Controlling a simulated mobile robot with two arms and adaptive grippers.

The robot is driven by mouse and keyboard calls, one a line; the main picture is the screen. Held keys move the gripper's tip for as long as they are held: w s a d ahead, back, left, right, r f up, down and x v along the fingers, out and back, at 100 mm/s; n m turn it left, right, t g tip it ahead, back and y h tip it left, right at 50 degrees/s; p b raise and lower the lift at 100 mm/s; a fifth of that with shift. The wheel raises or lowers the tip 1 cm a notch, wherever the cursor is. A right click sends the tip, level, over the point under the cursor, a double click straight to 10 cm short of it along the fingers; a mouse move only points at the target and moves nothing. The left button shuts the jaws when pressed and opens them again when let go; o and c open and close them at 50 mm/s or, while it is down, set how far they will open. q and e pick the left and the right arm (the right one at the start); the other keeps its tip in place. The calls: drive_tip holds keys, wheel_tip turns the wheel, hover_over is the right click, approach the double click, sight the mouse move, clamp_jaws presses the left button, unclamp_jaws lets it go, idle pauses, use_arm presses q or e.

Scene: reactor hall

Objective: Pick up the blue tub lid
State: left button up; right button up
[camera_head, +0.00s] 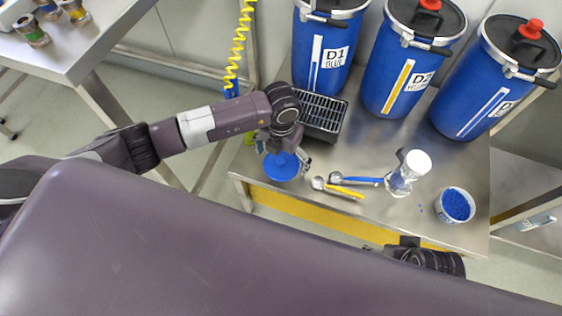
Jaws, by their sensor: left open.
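The blue tub lid (281,168) is a round blue disc near the front left of the steel table (328,207). My left gripper (284,155) is right over the lid from behind, with its fingers apart, one toward each side of the lid. Part of the lid is hidden under the gripper, and I cannot tell whether the fingers touch it. A white tub (457,206) full of blue granules stands open at the right of the table. A dark part of my right arm shows beyond the table's front edge, and its gripper is not clearly visible.
A yellow-handled scoop (345,192), a blue-handled scoop (362,181) and a clear flask with a white cap (417,162) lie or stand right of the lid. A black slatted tray (320,117) is behind it. Three blue drums (393,77) line the back.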

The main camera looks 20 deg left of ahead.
use_arm(q)
drive_tip(key=c, duration=1.2)
drive_tip(key=shift+s, duration=0.1)
drive_tip(key=shift+c, duration=1.1)
